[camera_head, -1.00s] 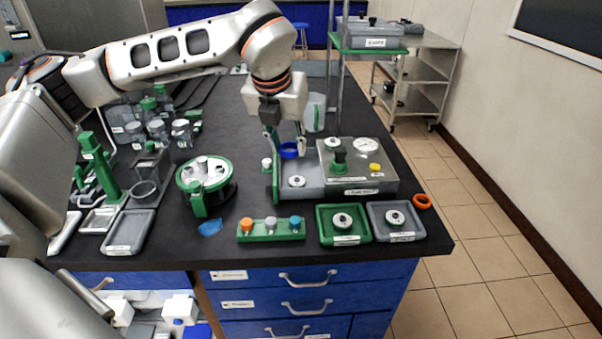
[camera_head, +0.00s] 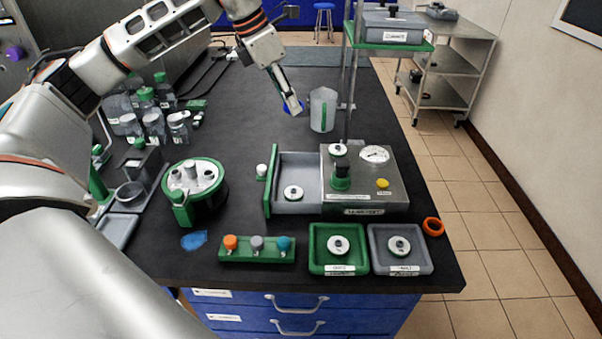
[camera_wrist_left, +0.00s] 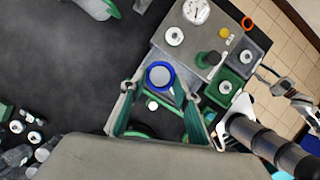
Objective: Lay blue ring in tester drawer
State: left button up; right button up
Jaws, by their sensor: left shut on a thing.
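The blue ring (camera_head: 289,107) is held in my left gripper (camera_head: 293,106), which points down, above the bench. In the left wrist view the blue ring (camera_wrist_left: 148,78) lies between the fingers (camera_wrist_left: 160,92) and overlaps the tester's drawer side. The tester (camera_head: 398,200) is a grey box with a gauge, green knob and yellow button. Its drawer (camera_head: 310,205) is pulled out to the left, with a green front, and holds one silver disc (camera_head: 293,192). In the head view the ring appears beyond the drawer's back edge; its exact height is unclear.
A clear jug (camera_head: 322,100) stands behind the tester. A green tray (camera_head: 317,265) and a grey tray (camera_head: 425,262) lie in front. A round green-rimmed device (camera_head: 194,190) stands left of the drawer. An orange ring (camera_head: 433,227) lies near the right edge.

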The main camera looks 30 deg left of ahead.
pick_arm(q)
jog(key=b, duration=0.2)
send_over(296, 173)
jog(key=s, duration=0.2)
jog(key=f, duration=0.9)
jog(key=a+f, duration=0.1)
jog(key=f, duration=0.4)
jog(key=shift+w+f, duration=0.25)
jog(key=shift+f, duration=2.55)
pick_arm(e)
jog(key=shift+s+f, duration=0.2)
jog(key=shift+f, duration=0.5)
jog(key=shift+s+f, duration=0.2)
jog(key=shift+f, duration=0.5)
pick_arm(q)
jog(key=shift+f, duration=0.1)
pick_arm(e)
jog(key=shift+d, duration=0.1)
pick_arm(q)
jog(key=o, duration=0.7)
jog(key=shift+o, duration=0.2)
